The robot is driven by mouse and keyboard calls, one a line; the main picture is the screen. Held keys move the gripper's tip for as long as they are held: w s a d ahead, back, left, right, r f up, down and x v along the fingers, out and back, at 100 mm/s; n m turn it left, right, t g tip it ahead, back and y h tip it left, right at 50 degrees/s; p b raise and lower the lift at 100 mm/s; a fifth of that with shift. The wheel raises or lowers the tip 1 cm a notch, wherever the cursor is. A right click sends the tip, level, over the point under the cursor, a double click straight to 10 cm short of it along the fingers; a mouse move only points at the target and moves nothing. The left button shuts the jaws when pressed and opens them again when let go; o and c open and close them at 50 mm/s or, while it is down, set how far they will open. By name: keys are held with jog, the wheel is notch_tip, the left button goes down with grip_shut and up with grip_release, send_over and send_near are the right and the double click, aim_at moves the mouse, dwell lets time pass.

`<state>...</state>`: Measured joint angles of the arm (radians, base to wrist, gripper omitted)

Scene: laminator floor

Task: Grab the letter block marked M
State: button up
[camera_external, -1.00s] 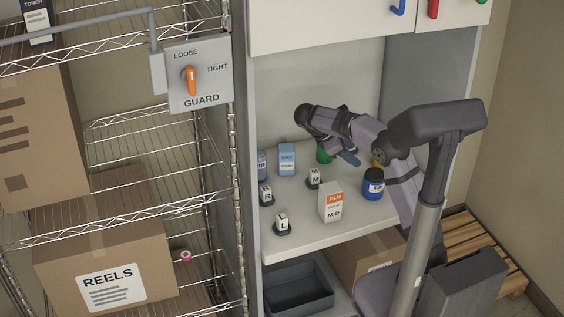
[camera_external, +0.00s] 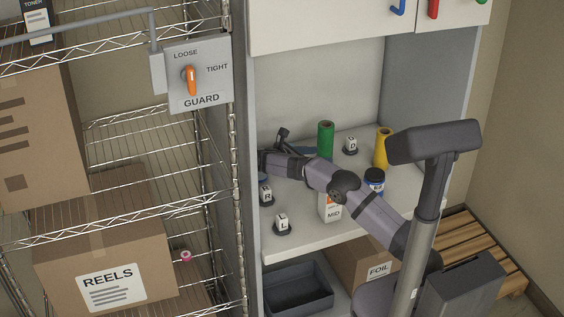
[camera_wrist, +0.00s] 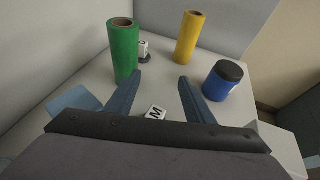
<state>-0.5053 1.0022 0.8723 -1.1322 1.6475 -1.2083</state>
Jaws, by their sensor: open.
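The M block (camera_wrist: 156,113) is a small white block with a black M. In the wrist view it sits low in the picture, between my fingers and partly cut off by the gripper body. In the external view my arm hides it. My gripper (camera_wrist: 161,81) is open and empty, with one blue finger on each side of the block. I cannot tell how far above the shelf the fingertips are. Other letter blocks stand on dark bases: R (camera_external: 266,195), L (camera_external: 282,222) and D (camera_external: 351,146), which also shows in the wrist view (camera_wrist: 143,48).
A green roll (camera_wrist: 124,50) stands beyond my left finger, with a yellow roll (camera_wrist: 189,38) farther back. A blue jar (camera_wrist: 223,81) stands right of my right finger. A light blue carton (camera_wrist: 76,99) is at left.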

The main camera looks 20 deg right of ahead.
jog(key=shift+f, duration=1.85)
notch_tip(320, 180, down, 3)
jog(key=shift+f+p, duration=0.1)
jog(key=shift+p, duration=0.35)
jog(key=shift+p+x, duration=0.45)
jog(key=shift+x, duration=0.55)
jog(key=shift+w+d+f, duration=0.1)
jog(key=shift+d+f, duration=0.1)
jog(key=shift+d, duration=0.25)
jog(key=shift+c, duration=0.5)
jog(key=c, duration=1)
jog(key=shift+r, duration=0.1)
grip_shut()
jog(key=shift+r, duration=0.1)
